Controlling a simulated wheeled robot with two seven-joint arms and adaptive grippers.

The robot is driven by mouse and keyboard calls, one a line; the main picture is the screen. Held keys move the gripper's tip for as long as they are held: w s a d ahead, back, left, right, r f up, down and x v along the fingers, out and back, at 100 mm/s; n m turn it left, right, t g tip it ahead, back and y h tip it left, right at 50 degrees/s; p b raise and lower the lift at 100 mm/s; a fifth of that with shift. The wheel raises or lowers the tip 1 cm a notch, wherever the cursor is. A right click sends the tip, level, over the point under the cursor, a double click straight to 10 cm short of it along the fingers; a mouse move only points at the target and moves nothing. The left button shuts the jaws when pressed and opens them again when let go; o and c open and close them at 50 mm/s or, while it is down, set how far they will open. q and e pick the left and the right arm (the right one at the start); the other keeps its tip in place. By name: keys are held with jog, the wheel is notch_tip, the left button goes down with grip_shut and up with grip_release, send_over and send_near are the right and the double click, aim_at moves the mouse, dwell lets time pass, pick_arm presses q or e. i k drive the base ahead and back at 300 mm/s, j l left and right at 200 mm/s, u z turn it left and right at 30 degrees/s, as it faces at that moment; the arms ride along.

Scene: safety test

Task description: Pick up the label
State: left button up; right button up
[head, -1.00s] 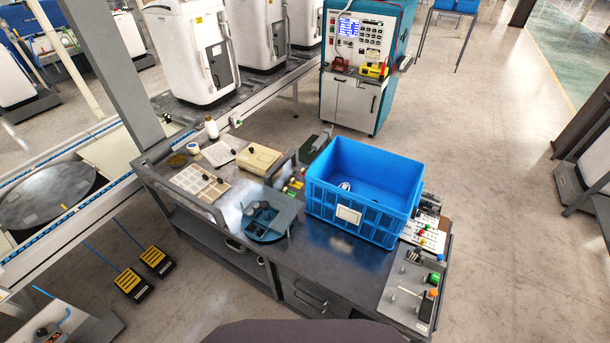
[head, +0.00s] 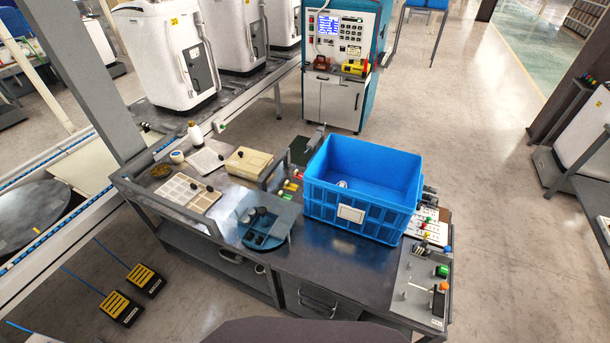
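A white rectangular label (head: 351,214) is on the front wall of a blue plastic crate (head: 384,222). The crate stands on the right part of a dark workbench (head: 335,268). A pale sheet divided into light rectangles (head: 186,191) lies on the left part of the bench, and a white sheet (head: 207,157) lies behind it. Whether these sheets are labels I cannot tell. Neither of my grippers is in view.
A round blue-grey tray (head: 266,228) stands left of the crate, near a beige box (head: 249,161). A control panel (head: 421,285) fills the bench's right end. Two black-and-yellow pedals (head: 130,293) lie on the floor at left. Bare bench shows before the crate.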

aim_at(299, 175)
jog(key=j+z, duration=0.7)
jog(key=j, duration=0.2)
jog(key=j+z, duration=0.35)
jog(key=k+j+z, duration=0.15)
jog(key=j+z, duration=0.15)
jog(key=j, duration=0.2)
jog(key=k+j+z, duration=0.15)
jog(key=j+z, duration=0.2)
jog(key=k+j+z, duration=0.2)
jog(key=j+z, duration=0.15)
jog(key=k+j+z, duration=0.2)
jog(key=j+z, duration=0.15)
